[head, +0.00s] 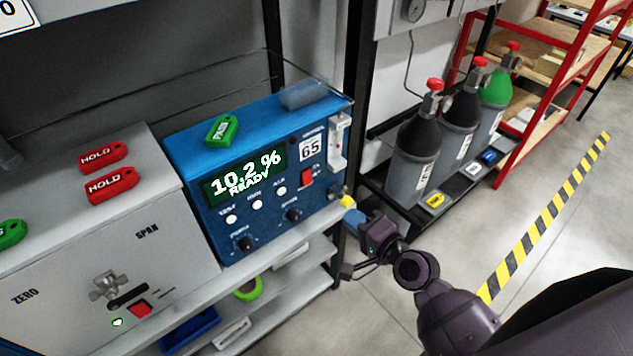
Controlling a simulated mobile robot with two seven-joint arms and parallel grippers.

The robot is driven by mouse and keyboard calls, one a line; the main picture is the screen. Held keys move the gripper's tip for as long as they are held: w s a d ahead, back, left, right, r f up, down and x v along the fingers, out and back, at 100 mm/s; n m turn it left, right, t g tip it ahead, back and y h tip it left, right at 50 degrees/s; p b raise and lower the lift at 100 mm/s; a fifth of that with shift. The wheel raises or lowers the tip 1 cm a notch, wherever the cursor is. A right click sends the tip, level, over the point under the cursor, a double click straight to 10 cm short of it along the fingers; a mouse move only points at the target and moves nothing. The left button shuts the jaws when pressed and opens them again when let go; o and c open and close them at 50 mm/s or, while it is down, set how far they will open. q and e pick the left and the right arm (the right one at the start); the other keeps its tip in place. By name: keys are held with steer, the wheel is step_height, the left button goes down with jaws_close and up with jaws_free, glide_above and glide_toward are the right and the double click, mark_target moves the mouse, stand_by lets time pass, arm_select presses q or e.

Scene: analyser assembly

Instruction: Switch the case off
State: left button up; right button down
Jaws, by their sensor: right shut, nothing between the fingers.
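The blue analyser case (190,180) stands on the shelf, its lit display (245,175) reading "10.2 %" and "READY". A red rocker switch (307,178) is on the right of its front panel; its position is too small to tell. Knobs and several pale round buttons are below the display. My right gripper (353,217) is shut and empty, just right of and below the case's front right corner, apart from the red switch. A small yellow part (347,201) shows by its fingertips. My left gripper is out of view.
Gas cylinders (415,150) stand behind right. The floor (560,235) is clear.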

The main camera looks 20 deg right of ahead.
steer(key=shift+r+m, duration=0.1)
steer(key=shift+m, duration=0.7)
glide_toward(308, 182)
steer(key=x, duration=0.6)
steer(key=shift+w+a+p, duration=0.1)
steer(key=shift+w+p, duration=0.1)
steer(key=shift+p, duration=0.15)
steer(key=shift+w+a, duration=0.2)
steer(key=shift+w, duration=0.3)
